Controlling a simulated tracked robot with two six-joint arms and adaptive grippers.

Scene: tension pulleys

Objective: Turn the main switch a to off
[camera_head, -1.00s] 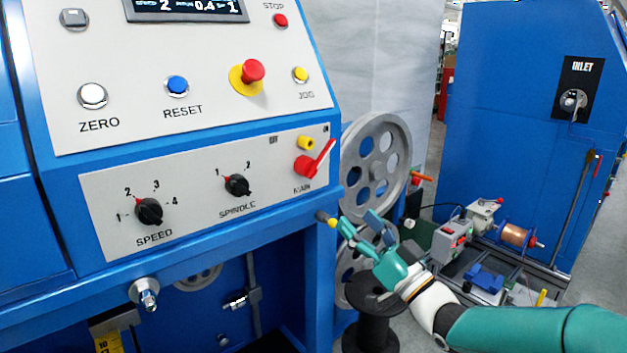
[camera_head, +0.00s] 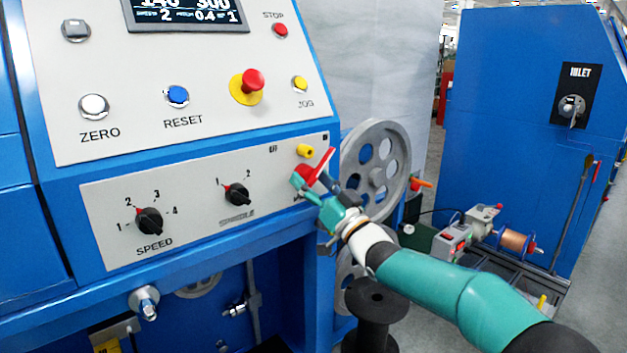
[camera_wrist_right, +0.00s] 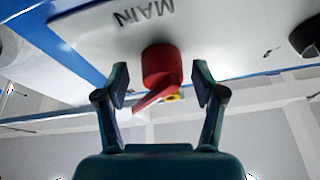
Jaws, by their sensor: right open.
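The main switch (camera_head: 318,166) is a red rotary handle at the right end of the lower grey panel. Its lever points up and to the right, towards the ON side, away from the OFF label (camera_head: 272,149). My right gripper (camera_head: 312,184) is at the switch and partly covers its lower part and the MAIN label. In the right wrist view the red switch (camera_wrist_right: 161,66) sits between the two open fingers (camera_wrist_right: 160,85), with a gap on each side. The MAIN label (camera_wrist_right: 145,14) shows upside down there. My left gripper is not in view.
The spindle selector (camera_head: 238,194) and speed selector (camera_head: 149,220) are to the left. A grey spoked pulley (camera_head: 378,165) stands close on the right, and a black spool (camera_head: 372,310) is below my arm.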

